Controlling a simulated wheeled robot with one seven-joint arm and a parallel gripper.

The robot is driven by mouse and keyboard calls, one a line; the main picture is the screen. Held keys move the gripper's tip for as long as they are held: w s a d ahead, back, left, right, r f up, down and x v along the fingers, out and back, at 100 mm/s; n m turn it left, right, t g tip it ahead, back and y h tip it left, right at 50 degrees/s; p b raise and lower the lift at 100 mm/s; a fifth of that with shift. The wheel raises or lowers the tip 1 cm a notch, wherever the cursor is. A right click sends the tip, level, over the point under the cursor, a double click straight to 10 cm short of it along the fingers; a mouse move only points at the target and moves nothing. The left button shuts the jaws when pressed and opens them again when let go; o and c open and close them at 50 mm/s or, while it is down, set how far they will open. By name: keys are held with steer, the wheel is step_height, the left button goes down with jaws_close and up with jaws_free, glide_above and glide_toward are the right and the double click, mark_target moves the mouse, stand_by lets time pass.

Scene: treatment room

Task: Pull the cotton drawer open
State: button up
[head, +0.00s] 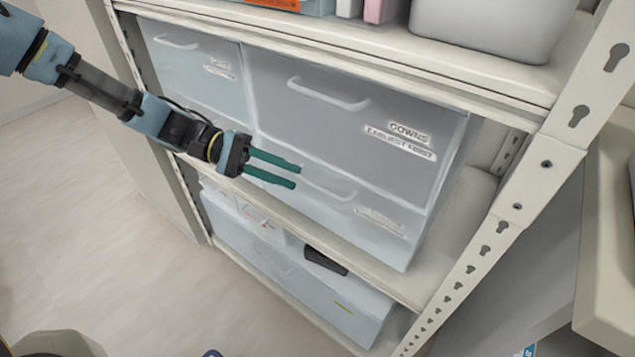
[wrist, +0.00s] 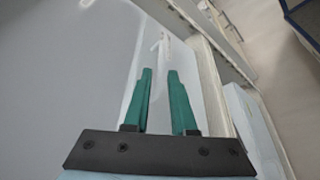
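No label reading "cotton" is legible. The drawer unit on the shelf has a large upper drawer (head: 340,125) labelled GOWNS, a smaller upper left drawer (head: 195,75) with an unclear label, and a lower drawer (head: 345,218) whose label is too blurred to read. All look shut. My gripper (head: 297,177) has two green fingers, open with a narrow gap and nothing visible between them. Its tips are in front of the lower drawer, just left of that drawer's pale bar handle (head: 330,187). In the wrist view, my gripper (wrist: 160,73) points toward a pale handle-like bar (wrist: 164,43) beyond the tips.
The shelf edge (head: 385,285) runs just below the drawers. Clear bins (head: 300,275) stand on the shelf beneath, with a dark object (head: 325,262) there. A perforated metal upright (head: 495,235) is at right. A grey tub (head: 490,25) stands above. Open floor (head: 90,220) lies left.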

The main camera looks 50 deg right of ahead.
mark_target(311, 185)
steer(key=x, duration=0.7)
steer(key=shift+f+p, duration=0.1)
steer(key=shift+p, duration=0.2)
steer(key=shift+c, duration=0.3)
jaws_close()
steer(key=shift+w, duration=0.1)
stand_by(0.6)
